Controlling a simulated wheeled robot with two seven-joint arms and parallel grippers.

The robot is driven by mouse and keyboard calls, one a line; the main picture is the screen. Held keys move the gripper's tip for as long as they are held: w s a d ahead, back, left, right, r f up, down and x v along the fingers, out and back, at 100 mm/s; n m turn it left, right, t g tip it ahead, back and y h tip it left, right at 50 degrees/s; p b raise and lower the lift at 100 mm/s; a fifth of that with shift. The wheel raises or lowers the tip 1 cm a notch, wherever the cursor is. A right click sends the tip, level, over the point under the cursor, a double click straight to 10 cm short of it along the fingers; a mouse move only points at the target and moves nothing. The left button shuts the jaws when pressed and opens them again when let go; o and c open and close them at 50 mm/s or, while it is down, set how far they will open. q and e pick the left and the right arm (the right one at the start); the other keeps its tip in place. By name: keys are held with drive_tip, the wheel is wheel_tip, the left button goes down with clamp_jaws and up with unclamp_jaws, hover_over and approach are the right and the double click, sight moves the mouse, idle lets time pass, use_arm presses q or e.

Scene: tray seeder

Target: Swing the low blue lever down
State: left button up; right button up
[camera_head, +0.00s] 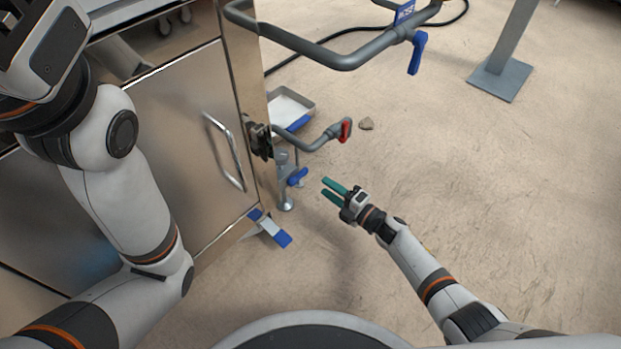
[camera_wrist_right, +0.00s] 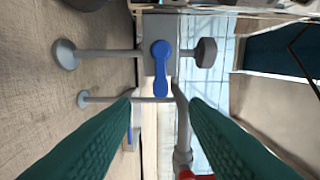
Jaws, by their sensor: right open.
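The low blue lever (camera_head: 298,177) sits on a grey metal fitting beside the lower right corner of the steel cabinet. In the right wrist view the blue lever (camera_wrist_right: 160,68) lies ahead, between the lines of the two fingers, its round hub away from me and its arm pointing toward me. My right gripper (camera_head: 335,191) has teal fingers, spread apart and empty. It is just right of the lever, with a small gap, not touching. In the head view my left arm crosses the left side; its gripper body is cut by the top left edge and its fingertips are hidden.
The steel cabinet (camera_head: 178,110) has a bar handle. A grey pipe with a red grip (camera_head: 345,130) juts out above the lever. A higher pipe carries another blue lever (camera_head: 417,52). A blue-ended foot (camera_head: 270,229) lies low.

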sight(306, 173)
drive_tip(key=b+x, duration=0.2)
drive_tip(key=x, duration=0.4)
drive_tip(key=shift+f+b, duration=0.15)
drive_tip(key=shift+b, duration=0.2)
drive_tip(key=shift+w+a, duration=0.45)
clamp_jaws()
